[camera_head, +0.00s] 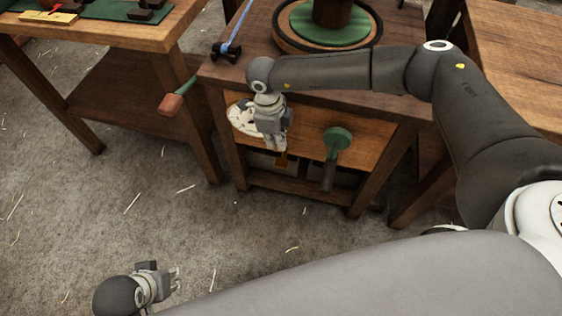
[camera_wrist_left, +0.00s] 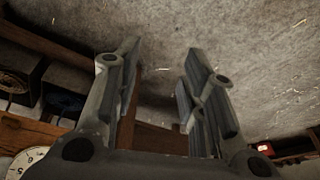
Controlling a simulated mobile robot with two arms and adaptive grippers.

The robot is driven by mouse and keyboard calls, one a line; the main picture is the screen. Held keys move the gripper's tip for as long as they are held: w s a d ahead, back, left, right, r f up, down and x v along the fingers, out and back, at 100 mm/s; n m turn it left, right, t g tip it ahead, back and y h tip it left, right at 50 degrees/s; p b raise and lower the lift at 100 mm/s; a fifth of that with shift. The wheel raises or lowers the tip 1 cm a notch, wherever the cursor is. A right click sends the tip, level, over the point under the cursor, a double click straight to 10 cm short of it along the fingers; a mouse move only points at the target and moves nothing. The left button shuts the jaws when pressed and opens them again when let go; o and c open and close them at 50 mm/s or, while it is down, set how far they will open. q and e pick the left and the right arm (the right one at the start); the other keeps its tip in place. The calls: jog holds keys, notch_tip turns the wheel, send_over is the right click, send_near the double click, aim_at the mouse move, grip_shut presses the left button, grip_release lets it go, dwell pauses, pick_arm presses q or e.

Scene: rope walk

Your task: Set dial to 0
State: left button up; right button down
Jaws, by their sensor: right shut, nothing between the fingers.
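The white dial (camera_head: 240,119) is on the wooden front panel of the bench, at its left side. My right gripper (camera_head: 276,148) is shut and empty in front of the panel, covering the dial's right part. I cannot tell whether it touches the dial, and the dial's setting cannot be read. A white numbered face, apparently this dial, shows cut off in the left wrist view (camera_wrist_left: 25,162). My left gripper (camera_head: 176,279) is low at the bottom left, over the floor and far from the dial. In the left wrist view its fingers (camera_wrist_left: 163,52) stand apart with nothing between them.
A green round knob (camera_head: 338,139) with a dark handle is right of the dial. A red-and-green handle (camera_head: 177,97) sticks out at the bench's left. A green turntable (camera_head: 322,22) and a blue cord (camera_head: 237,27) are on top. The floor in front is clear.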

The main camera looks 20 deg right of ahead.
aim_at(280, 162)
jog(key=shift+f, duration=0.15)
